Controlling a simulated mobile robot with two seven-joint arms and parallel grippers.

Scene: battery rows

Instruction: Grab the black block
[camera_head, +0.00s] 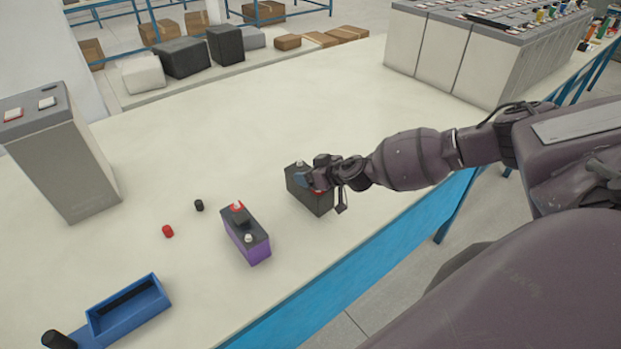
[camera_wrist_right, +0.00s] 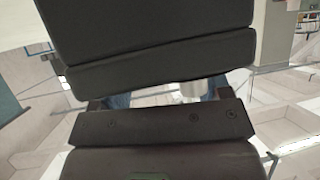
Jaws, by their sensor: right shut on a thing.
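The black block (camera_head: 312,202) is a dark, box-shaped battery near the front edge of the pale table, with a light terminal and a red spot on top. My right gripper (camera_head: 317,177) is at its top and is shut on it, covering part of that top. I cannot tell whether the block touches the table. In the right wrist view, large dark shapes fill the middle, and I cannot tell block from gripper there. My left gripper is not in view.
A purple-and-black battery (camera_head: 247,236) stands to the left of the block. A red cap (camera_head: 168,231) and a black cap (camera_head: 199,205) lie farther left. A blue tray (camera_head: 128,312) is at lower left, a tall grey battery (camera_head: 62,155) at left. The table behind the block is clear.

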